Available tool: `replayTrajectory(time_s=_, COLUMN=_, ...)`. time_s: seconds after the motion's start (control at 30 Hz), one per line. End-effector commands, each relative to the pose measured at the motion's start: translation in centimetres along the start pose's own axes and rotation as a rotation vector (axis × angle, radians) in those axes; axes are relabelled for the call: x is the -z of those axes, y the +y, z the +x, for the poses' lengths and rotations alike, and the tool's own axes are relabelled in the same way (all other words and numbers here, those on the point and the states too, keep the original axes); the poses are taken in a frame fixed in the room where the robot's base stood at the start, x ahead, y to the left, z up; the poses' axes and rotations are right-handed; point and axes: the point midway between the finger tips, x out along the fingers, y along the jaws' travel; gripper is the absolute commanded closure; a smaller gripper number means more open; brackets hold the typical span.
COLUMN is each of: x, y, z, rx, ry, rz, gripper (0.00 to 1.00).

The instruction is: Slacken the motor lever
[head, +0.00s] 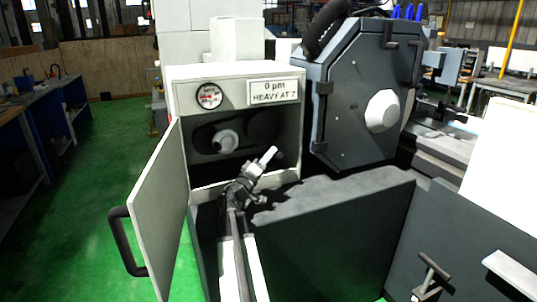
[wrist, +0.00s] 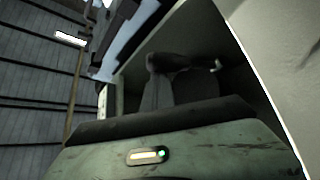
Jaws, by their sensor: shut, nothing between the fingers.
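The belt cabinet (head: 240,84) stands open at the centre of the head view. Its dark inside shows a pale pulley (head: 226,141) with a dark belt around it. My gripper (head: 271,154) is at the cabinet's open front, to the right of and below the pulley. It is shut and empty. In the wrist view a dark, bar-like part (wrist: 182,62) with a light right end lies inside a dark recess; I cannot tell whether it is the motor lever. I cannot make out the lever for certain in the head view, where my arm covers part of the opening.
The open cabinet door (head: 163,215), with a black handle (head: 124,240), stands to the left of my arm. A dark panel (head: 335,230) borders it on the right.

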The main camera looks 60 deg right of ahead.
Motion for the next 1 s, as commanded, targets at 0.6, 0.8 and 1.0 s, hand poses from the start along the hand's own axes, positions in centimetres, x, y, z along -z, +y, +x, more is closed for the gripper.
replayTrajectory(time_s=0.6, x=-0.9, y=-0.6, z=-0.9, rx=0.002, ry=0.002, rz=0.001, gripper=1.00)
replayTrajectory(time_s=0.8, x=-0.8, y=-0.6, z=-0.9, rx=0.002, ry=0.002, rz=0.001, gripper=1.00)
replayTrajectory(time_s=1.0, x=-0.9, y=-0.7, z=-1.7, rx=0.003, ry=0.004, rz=0.002, gripper=1.00)
